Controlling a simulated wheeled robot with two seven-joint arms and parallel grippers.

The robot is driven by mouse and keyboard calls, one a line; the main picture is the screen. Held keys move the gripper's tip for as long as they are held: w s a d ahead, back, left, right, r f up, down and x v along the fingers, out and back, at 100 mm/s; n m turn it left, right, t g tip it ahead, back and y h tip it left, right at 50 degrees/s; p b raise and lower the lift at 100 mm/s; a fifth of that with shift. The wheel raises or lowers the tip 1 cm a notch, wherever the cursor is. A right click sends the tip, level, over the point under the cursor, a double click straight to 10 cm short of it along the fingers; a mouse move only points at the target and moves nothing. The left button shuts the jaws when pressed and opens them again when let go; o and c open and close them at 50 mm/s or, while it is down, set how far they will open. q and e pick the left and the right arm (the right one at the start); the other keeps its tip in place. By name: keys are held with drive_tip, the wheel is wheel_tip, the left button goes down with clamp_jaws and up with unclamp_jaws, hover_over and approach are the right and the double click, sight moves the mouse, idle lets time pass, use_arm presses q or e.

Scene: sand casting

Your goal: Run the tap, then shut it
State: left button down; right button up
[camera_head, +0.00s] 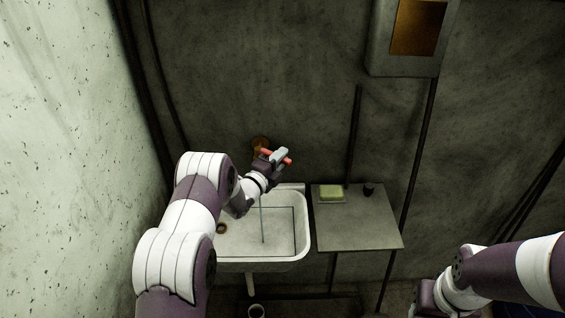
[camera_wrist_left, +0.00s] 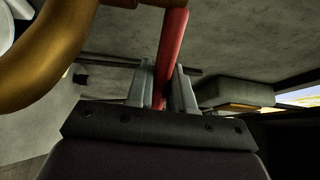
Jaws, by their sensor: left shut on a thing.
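The white sink (camera_head: 303,228) hangs on the back wall. The brass tap (camera_head: 260,143) is on the wall above it, mostly hidden behind my left arm; its curved pipe (camera_wrist_left: 50,62) shows large in the left wrist view. My left gripper (camera_head: 279,157) is shut on the tap's red handle (camera_head: 286,160). In the left wrist view the red handle (camera_wrist_left: 172,48) runs between the two fingers. A thin pale stream of water (camera_head: 262,222) falls into the basin. My right gripper (camera_head: 427,298) is low at the right, partly cut off; its jaws cannot be made out.
A grey side table (camera_head: 358,228) stands right of the sink, with a green soap bar (camera_head: 331,192) on a dish and a small dark item (camera_head: 369,189). A metal wall box (camera_head: 380,55) hangs above. A pale wall (camera_head: 70,150) is close on the left.

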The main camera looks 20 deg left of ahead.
use_arm(q)
drive_tip(key=shift+s+a+f+m+g+h+b, duration=0.15)
drive_tip(key=shift+s+m+g+h+b, duration=0.2)
drive_tip(key=shift+m+h+b, duration=0.3)
drive_tip(key=shift+s+a+f+m+g+h+b, duration=0.1)
drive_tip(key=shift+s+m+g+h+b, duration=0.3)
drive_tip(key=shift+h, duration=0.35)
drive_tip(key=shift+r, duration=0.1)
drive_tip(key=c, duration=1.1)
unclamp_jaws()
drive_tip(key=shift+r, duration=0.1)
drive_tip(key=shift+b+v, duration=2.05)
drive_tip(key=shift+v, duration=4.25)
